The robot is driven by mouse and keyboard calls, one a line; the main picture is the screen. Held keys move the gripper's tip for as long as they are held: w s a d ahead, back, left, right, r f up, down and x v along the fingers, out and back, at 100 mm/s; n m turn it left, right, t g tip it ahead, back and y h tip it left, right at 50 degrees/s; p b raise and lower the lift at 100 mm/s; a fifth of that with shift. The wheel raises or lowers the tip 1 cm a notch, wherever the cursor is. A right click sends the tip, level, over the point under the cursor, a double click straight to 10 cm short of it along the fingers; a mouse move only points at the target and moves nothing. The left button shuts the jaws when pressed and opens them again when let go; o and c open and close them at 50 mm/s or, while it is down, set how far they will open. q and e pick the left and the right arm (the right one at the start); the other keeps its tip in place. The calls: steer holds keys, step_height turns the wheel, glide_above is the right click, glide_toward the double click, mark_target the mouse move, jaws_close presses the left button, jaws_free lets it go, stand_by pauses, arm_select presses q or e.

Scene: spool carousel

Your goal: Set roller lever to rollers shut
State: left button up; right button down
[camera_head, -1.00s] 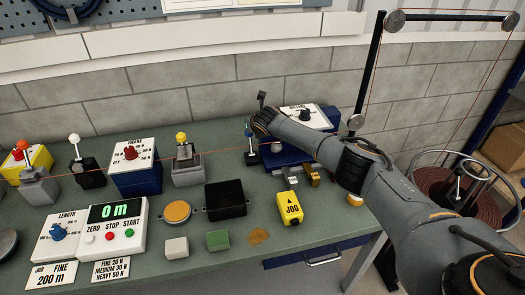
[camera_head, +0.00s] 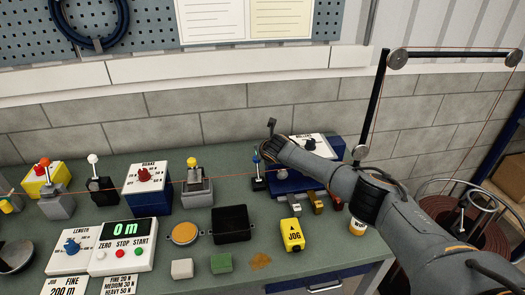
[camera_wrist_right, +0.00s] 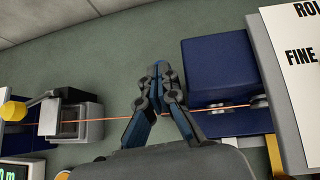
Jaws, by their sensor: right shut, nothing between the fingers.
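The blue roller unit (camera_head: 287,183) stands at the back right of the bench, with a white label plate (camera_head: 318,150) on top. A dark knob or lever (camera_head: 310,145) sits on that plate; its setting is too small to read. In the right wrist view the blue unit (camera_wrist_right: 220,75) and part of the label (camera_wrist_right: 298,60) show, with "ROL" and "FINE" readable, but not the dark knob. My right gripper (camera_wrist_right: 160,68) is shut and empty, pointing down just left of the blue unit. It also shows in the head view (camera_head: 258,182). My left gripper is out of view.
An orange wire (camera_head: 230,180) runs across the bench past my right gripper. A yellow-knobbed lever (camera_head: 192,164) on a grey block stands left of it. A black tray (camera_head: 232,238) and yellow JOG box (camera_head: 292,235) lie in front. A black post (camera_head: 370,105) rises at the right.

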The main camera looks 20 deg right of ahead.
arm_select(q)
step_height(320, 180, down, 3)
steer(key=b, duration=0.2)
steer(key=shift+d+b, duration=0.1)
steer(key=shift+b, duration=0.25)
arm_select(e)
step_height(320, 180, up, 10)
steer(key=shift+s+d+f, duration=0.15)
steer(key=shift+d+f, duration=0.05)
steer(key=shift+d, duration=0.15)
